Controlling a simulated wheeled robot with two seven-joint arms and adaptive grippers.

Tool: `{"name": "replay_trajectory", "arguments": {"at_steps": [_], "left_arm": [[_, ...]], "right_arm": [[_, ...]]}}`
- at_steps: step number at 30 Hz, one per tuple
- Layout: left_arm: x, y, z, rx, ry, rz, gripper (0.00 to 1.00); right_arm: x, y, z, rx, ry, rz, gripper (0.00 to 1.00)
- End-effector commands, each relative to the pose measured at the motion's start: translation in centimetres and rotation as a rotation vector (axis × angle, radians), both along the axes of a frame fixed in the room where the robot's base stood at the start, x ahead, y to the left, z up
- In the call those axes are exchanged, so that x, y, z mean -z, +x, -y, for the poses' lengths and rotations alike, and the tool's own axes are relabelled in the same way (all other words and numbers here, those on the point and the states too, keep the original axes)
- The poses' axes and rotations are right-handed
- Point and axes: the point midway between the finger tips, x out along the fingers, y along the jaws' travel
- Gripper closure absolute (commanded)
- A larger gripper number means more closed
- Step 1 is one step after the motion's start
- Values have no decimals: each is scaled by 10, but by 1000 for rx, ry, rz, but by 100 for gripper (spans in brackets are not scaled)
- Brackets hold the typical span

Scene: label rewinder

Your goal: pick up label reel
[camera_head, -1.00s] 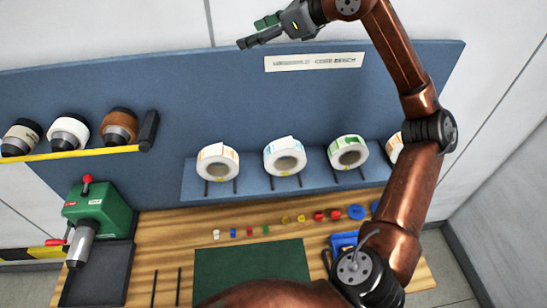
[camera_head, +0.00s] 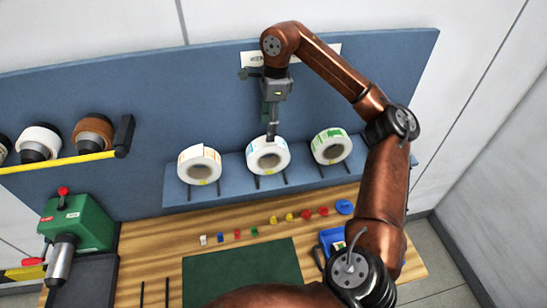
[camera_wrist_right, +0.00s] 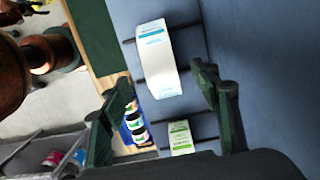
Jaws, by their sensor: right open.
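Three white label reels stand in a row on the blue shelf (camera_head: 300,182). The left one (camera_head: 187,169) has orange marks. The middle one (camera_head: 256,164) has blue marks and also shows in the wrist view (camera_wrist_right: 158,62). The right one (camera_head: 333,134) has green marks and shows in the wrist view (camera_wrist_right: 181,138). My right gripper (camera_head: 271,136) points down at the top of the middle reel. In the wrist view its fingers are spread (camera_wrist_right: 160,76), with the blue-marked reel ahead between their tips. I cannot tell whether they touch it. My left gripper is out of view.
Thin dark rods support the reels. Dark-cored rolls (camera_head: 93,132) sit on a yellow-edged rack at left. A green press (camera_head: 80,225) stands below it. Small coloured pieces, a blue bin (camera_head: 330,241) and a green mat (camera_head: 240,275) are on the wooden bench.

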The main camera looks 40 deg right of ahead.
Motion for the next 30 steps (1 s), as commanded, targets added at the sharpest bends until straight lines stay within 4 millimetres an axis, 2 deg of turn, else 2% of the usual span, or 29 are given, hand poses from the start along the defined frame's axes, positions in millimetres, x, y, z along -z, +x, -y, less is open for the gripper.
{"name": "replay_trajectory", "arguments": {"at_steps": [18,26,30], "left_arm": [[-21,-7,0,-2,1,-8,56],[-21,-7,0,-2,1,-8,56],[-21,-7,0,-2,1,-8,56]], "right_arm": [[68,-2,-2,-1,-1,-4,44],[73,-1,-3,0,0,-1,44],[73,-1,-3,-1,0,-1,51]]}}
